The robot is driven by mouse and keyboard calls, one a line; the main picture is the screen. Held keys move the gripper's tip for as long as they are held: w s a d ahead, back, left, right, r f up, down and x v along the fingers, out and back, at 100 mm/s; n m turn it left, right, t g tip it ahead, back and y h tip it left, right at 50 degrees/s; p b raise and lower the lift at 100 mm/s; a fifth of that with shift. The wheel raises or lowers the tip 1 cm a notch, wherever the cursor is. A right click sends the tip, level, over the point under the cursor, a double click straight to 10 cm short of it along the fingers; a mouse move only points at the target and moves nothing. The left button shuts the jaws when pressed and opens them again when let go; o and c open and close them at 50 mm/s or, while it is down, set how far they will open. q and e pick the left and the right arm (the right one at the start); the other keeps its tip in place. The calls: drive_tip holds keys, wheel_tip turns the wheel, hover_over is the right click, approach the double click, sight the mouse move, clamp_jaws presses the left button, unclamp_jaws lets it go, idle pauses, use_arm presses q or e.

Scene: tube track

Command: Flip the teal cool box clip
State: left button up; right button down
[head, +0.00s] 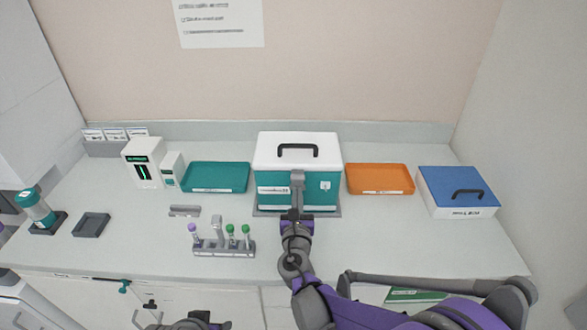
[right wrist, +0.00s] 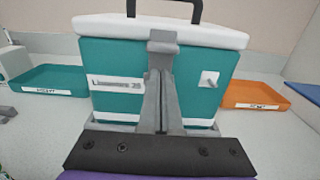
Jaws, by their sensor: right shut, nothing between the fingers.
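The teal cool box (head: 269,195) with a white lid (head: 270,150) stands at the middle back of the counter, lid down. A grey clip (head: 298,175) sits at the middle of its front; its hooked top (right wrist: 163,40) lies over the lid's front edge in the right wrist view. My right gripper (head: 297,192) is shut and empty, in front of the box. Its fingers (right wrist: 158,80) line up with the clip and hide its lower part. I cannot tell whether they touch it. My left gripper is not clearly in view.
A teal tray (head: 215,177) stands left of the box, an orange tray (head: 380,179) right of it, and a blue-lidded box (head: 457,192) farther right. A tube rack (head: 224,248) with several tubes stands left of my right arm. The counter right of that arm is clear.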

drive_tip(key=s, duration=0.8)
drive_tip(key=shift+s+b, duration=0.3)
drive_tip(key=shift+b, duration=0.15)
drive_tip(key=shift+d, duration=0.1)
drive_tip(key=s+d+f+m+g+h, duration=0.2)
drive_tip(key=s+d+m+g, duration=0.25)
drive_tip(key=d+m, duration=0.5)
drive_tip(key=s+d+f+m+g+h, duration=0.3)
drive_tip(key=s+d+m, duration=0.2)
drive_tip(key=d+m, duration=0.5)
drive_tip(key=s+a+f+m+g+y, duration=0.1)
drive_tip(key=s+f+m+g+y, duration=0.1)
drive_tip(key=s+m, duration=0.5)
drive_tip(key=s+a+f+m+g+y, duration=0.1)
drive_tip(key=s+f+m+g+y, duration=0.1)
drive_tip(key=s+m, duration=0.4)
drive_tip(key=m+g+y, duration=0.1)
drive_tip(key=m, duration=0.2)
drive_tip(key=shift+s+f, duration=0.35)
drive_tip(key=shift+m, duration=0.25)
